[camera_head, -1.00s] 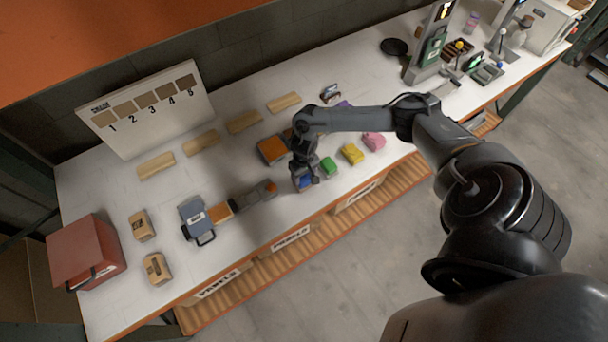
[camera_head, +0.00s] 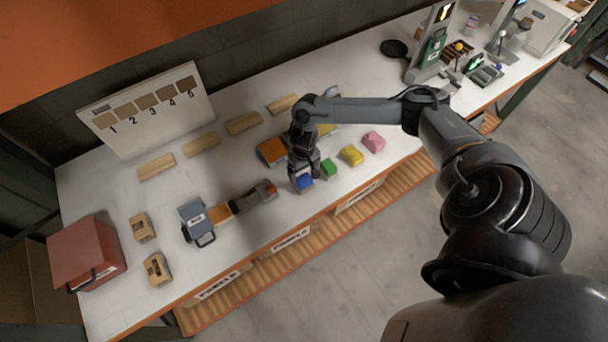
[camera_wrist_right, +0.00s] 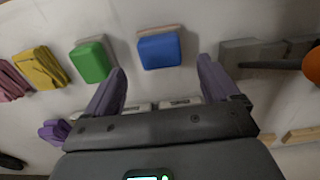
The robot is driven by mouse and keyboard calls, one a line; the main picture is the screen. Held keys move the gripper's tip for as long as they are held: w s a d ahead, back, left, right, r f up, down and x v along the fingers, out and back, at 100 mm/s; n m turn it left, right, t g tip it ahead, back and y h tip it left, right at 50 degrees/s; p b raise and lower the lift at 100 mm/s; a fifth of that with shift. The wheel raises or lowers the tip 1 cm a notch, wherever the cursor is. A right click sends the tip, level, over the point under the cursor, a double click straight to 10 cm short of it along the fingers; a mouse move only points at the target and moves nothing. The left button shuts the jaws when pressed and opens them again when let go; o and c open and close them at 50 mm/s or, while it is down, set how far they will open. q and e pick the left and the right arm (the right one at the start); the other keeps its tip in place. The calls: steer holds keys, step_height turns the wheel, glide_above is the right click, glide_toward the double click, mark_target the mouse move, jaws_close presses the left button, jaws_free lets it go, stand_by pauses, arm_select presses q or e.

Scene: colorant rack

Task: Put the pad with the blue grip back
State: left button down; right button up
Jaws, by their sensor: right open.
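The pad with the blue grip (camera_head: 304,183) rests on the white bench near its front edge, at the end of a row of coloured pads. In the right wrist view the blue pad (camera_wrist_right: 160,50) shows whole, with a thin pale brown edge. My right gripper (camera_head: 308,172) is just behind and above it in the head view. In the wrist view the right gripper (camera_wrist_right: 161,72) is open, its two fingers either side of the blue pad's line, with nothing held. My left gripper is in neither view.
Green (camera_head: 328,168), yellow (camera_head: 351,155) and pink (camera_head: 373,141) pads stand to the right. An orange block (camera_head: 271,151) lies behind left. Wooden blocks (camera_head: 243,123) line the back by a numbered board (camera_head: 150,108).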

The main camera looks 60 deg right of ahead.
mark_target(304, 179)
step_height(304, 179, up, 8)
steer(key=shift+f, duration=0.25)
stand_by(0.4)
